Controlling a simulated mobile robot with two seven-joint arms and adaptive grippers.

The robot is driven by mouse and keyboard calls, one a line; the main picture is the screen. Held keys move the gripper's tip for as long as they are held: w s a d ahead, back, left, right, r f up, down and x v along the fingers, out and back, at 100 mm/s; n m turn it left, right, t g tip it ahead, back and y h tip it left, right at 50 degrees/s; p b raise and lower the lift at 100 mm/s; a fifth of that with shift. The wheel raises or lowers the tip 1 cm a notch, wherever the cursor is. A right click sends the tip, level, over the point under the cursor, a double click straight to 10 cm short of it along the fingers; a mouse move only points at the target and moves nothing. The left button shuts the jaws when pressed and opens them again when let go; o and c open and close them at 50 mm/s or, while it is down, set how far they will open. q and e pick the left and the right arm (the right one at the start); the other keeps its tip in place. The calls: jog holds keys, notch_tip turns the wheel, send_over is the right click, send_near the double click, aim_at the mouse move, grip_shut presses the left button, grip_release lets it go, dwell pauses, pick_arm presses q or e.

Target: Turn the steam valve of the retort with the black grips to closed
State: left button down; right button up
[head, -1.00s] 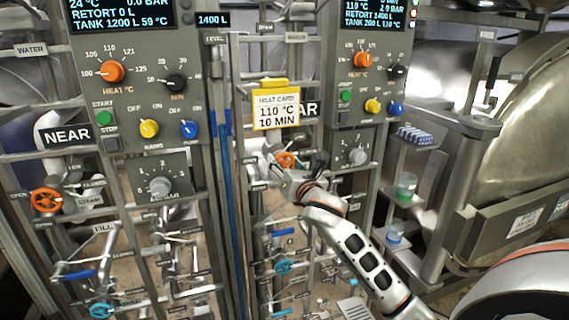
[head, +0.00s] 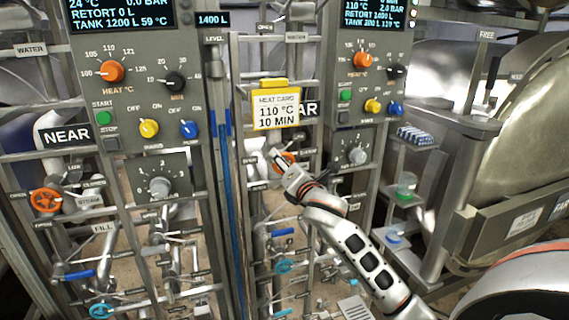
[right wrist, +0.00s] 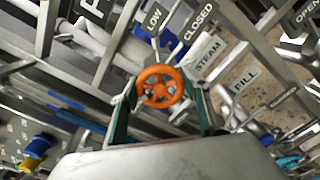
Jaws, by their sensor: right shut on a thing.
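The orange steam valve handwheel (head: 284,161) is on the right-hand pipe rack, below the heat card and partly covered by my right gripper. In the right wrist view the orange wheel (right wrist: 160,87) sits between the two fingers of my right gripper (right wrist: 163,100), which is shut on it. A STEAM label (right wrist: 207,58) and a CLOSED label (right wrist: 198,22) are near it. A second orange handwheel (head: 46,200) is on the left rack, marked NEAR. No black grips can be made out on either retort. My left gripper is not in view.
Lever valves with blue handles (head: 283,232) and blue handwheels (head: 283,267) are below on the racks. Control panels with knobs (head: 357,155) stand close above my right arm. A small shelf with a green-based cup (head: 405,186) is to its right.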

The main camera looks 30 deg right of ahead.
jog(key=m, duration=0.7)
jog(key=shift+f, duration=0.15)
jog(key=m, duration=0.6)
jog(key=shift+m, duration=0.4)
jog(key=m, duration=0.6)
jog(key=shift+a+f, duration=0.1)
jog(key=shift+f, duration=0.05)
jog(key=m, duration=0.7)
jog(key=o, duration=1.1)
